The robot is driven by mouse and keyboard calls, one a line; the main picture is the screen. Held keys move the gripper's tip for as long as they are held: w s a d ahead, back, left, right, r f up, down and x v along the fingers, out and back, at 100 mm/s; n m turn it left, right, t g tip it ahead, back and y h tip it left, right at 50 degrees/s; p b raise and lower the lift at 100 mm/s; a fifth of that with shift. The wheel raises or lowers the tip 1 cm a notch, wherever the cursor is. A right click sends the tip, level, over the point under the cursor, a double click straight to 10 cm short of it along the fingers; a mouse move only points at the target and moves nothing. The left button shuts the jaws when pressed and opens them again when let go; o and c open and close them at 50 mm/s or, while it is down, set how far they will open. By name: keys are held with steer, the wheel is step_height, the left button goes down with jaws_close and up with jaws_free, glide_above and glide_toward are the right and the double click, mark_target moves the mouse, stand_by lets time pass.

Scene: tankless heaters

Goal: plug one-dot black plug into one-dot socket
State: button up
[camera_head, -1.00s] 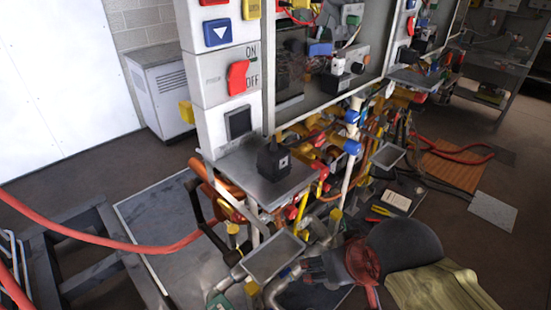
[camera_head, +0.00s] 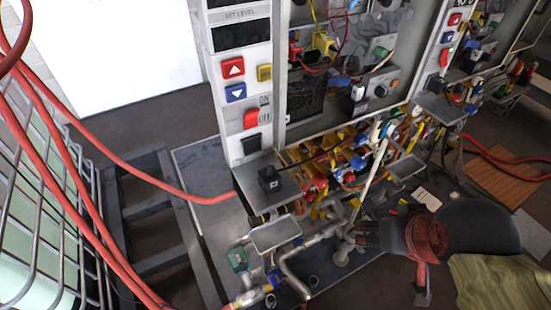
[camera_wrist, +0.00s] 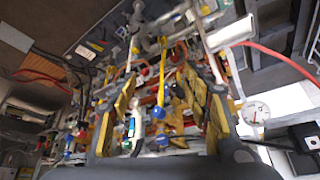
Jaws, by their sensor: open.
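The black plug (camera_head: 269,180) stands on a grey metal shelf (camera_head: 252,199) below the white control panel. A pale mark shows on one side; its dots are too small to count. In the wrist view a black plug-like block (camera_wrist: 305,138) with a white square and a dark dot shows at the right edge. A black square socket (camera_head: 251,144) sits low on the panel, just above the shelf; I cannot read its dots.
Red hoses (camera_head: 75,200) and a wire rack (camera_head: 45,220) stand at the left. Colourful valves and pipes (camera_head: 330,165) crowd the space right of the shelf. A small metal tray (camera_head: 275,233) sits in front.

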steer(key=w+a+r+n+g+p, duration=0.1)
steer(key=w+a+r+p, duration=0.1)
steer(key=r+p, duration=1)
steer(key=w+a+r+n+p, duration=0.1)
steer(key=a+r+p, duration=0.2)
steer(key=r+p, duration=0.9)
steer(key=n+g+p, duration=0.2)
steer(key=n+g, duration=0.2)
steer(key=g, duration=0.1)
glide_above(271, 179)
step_height(271, 179, down, 9)
steer(key=shift+w+r, duration=0.15)
steer(key=shift+r, duration=0.05)
steer(key=shift+a+f, duration=0.1)
steer(key=shift+a, duration=0.05)
steer(key=shift+f, duration=1.3)
